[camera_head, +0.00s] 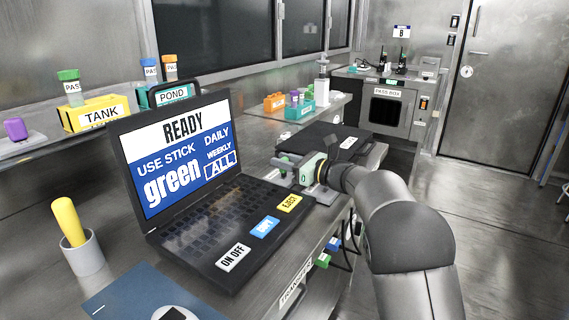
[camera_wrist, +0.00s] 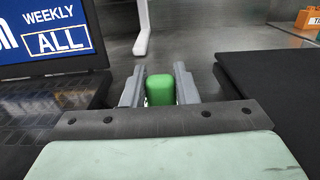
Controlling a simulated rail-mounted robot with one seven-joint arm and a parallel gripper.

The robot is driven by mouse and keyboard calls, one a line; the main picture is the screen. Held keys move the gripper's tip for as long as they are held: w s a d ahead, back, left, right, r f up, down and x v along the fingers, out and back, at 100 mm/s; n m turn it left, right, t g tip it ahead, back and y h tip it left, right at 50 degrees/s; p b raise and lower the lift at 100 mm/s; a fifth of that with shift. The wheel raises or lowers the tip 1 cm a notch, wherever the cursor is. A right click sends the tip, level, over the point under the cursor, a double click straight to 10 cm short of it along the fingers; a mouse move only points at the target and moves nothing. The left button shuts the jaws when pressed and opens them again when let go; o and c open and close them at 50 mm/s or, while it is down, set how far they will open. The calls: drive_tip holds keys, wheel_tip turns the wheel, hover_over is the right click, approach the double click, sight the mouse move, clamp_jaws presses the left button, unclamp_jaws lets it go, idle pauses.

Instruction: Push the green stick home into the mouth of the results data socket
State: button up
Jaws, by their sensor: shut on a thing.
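My gripper (camera_wrist: 159,86) is shut on the green stick (camera_wrist: 160,91), whose rounded green end shows between the two grey fingers in the wrist view. In the head view my gripper (camera_head: 289,163) is beside the right edge of the open laptop (camera_head: 202,228), over the bench. The stick is not clearly made out there.
A flat black case (camera_head: 325,141) lies right of the gripper in the wrist view. Left of the laptop stands a grey cup (camera_head: 83,254) with a yellow item.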

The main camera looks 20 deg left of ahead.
drive_tip(key=shift+f+b, duration=0.65)
drive_tip(key=shift+b, duration=0.15)
drive_tip(key=o, duration=0.8)
drive_tip(key=shift+c, duration=0.2)
drive_tip(key=shift+o, duration=1.3)
drive_tip(key=shift+f, duration=0.1)
drive_tip(key=v, duration=1.1)
drive_tip(key=p+v, duration=0.1)
drive_tip(key=v, duration=0.5)
drive_tip(key=shift+d+r, duration=0.25)
drive_tip(key=shift+r, duration=0.05)
